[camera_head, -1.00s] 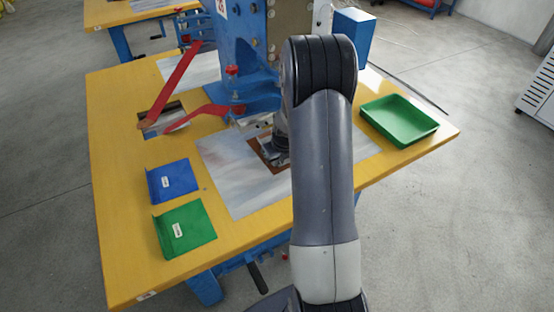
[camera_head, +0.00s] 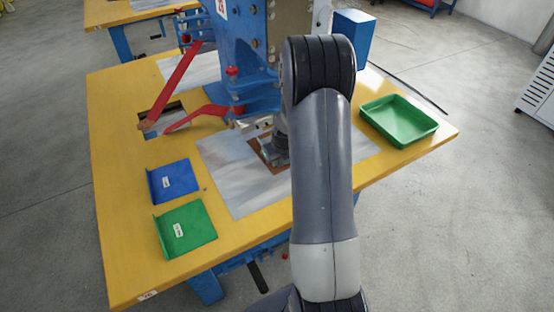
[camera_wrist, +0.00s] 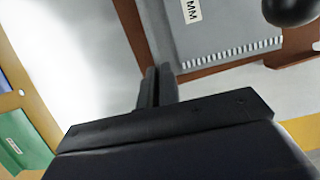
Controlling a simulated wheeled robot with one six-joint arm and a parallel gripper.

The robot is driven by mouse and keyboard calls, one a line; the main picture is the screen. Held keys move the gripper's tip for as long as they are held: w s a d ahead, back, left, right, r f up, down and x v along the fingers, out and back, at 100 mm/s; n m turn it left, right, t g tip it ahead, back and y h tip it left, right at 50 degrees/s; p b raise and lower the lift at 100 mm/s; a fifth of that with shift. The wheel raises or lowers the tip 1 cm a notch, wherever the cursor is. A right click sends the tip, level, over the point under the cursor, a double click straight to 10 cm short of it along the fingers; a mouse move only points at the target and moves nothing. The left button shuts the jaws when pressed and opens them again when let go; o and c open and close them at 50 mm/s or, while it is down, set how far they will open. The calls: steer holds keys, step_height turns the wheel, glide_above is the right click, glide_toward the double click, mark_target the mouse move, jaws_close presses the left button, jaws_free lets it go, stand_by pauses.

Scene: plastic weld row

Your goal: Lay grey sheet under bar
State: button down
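The grey sheet (camera_wrist: 225,35) shows in the wrist view, with a white label reading "MM" and a pale ribbed edge. It lies flat over a brown pad (camera_wrist: 208,76). My gripper (camera_wrist: 157,70) points down with its two fingers close together, beside the sheet's near left corner. I see no sheet between the fingers; whether they touch the corner I cannot tell. In the head view my gripper (camera_head: 275,155) is low over the brown pad, partly hidden behind my arm. The bar is hard to make out; the blue press (camera_head: 244,60) stands just behind.
A pale metal plate (camera_head: 235,175) surrounds the pad on the yellow table (camera_head: 120,230). Blue (camera_head: 173,181) and green (camera_head: 186,228) labelled holders lie at left, a green tray (camera_head: 399,120) at right. Red levers (camera_head: 178,82) rise left of the press. A black knob (camera_wrist: 290,8) is near the sheet.

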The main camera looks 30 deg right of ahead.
steer(key=c, duration=2.1)
jaws_free()
steer(key=o, duration=0.5)
steer(key=shift+o, duration=0.2)
steer(key=shift+r+p, duration=1.6)
steer(key=shift+s+d+r, duration=0.1)
steer(key=shift+s+r, duration=0.1)
steer(key=shift+s, duration=1.15)
steer(key=shift+s+r, duration=0.15)
steer(key=shift+s, duration=1.2)
steer(key=shift+s+d+r, duration=0.1)
steer(key=shift+s+r, duration=0.1)
steer(key=shift+s, duration=1.15)
